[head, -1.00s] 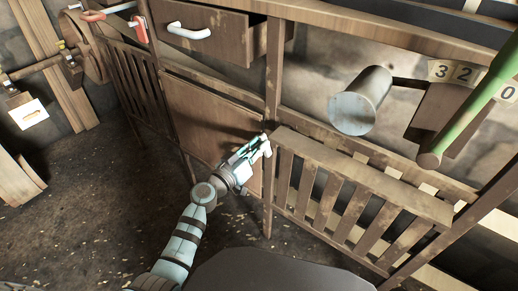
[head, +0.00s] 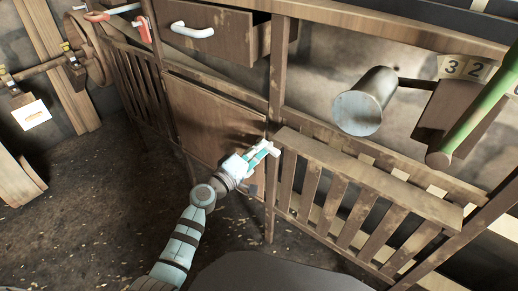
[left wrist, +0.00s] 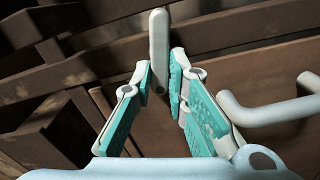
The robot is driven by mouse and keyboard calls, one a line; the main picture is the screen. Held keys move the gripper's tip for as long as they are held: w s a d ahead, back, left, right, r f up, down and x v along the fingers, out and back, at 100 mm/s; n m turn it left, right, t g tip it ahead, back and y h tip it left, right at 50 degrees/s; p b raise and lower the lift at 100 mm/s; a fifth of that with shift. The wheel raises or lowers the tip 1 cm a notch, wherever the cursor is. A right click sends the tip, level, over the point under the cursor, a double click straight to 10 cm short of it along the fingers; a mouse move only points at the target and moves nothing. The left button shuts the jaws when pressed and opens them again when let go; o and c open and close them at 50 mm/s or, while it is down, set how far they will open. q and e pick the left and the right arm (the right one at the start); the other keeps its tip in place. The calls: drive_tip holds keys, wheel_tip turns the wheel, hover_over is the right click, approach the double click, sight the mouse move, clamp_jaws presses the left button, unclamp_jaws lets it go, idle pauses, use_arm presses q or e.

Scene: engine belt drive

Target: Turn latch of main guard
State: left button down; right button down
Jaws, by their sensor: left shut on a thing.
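The latch (left wrist: 158,35) is a pale grey rounded bar. It stands upright in the left wrist view, with its lower end between my fingertips. My left gripper (head: 271,149) is at the right edge of a brown panel (head: 208,122), which looks like the main guard. In the left wrist view my left gripper (left wrist: 161,75) has its teal-padded fingers closed in on both sides of the latch. The fingers hide the latch in the head view. My right gripper is not in view.
A pale bent handle (left wrist: 265,112) sticks out close to the right finger. A slatted wooden rail (head: 345,200) stands right of the gripper. A drawer (head: 215,32) is above the panel. A grey cylinder (head: 362,105) and a green bar (head: 480,110) are at upper right.

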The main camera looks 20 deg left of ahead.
use_arm(q)
drive_tip(key=n, duration=0.2)
drive_tip(key=shift+f+n, duration=0.2)
drive_tip(key=shift+n, duration=0.2)
idle(0.4)
drive_tip(key=c, duration=1.6)
unclamp_jaws()
drive_tip(key=shift+a, duration=0.1)
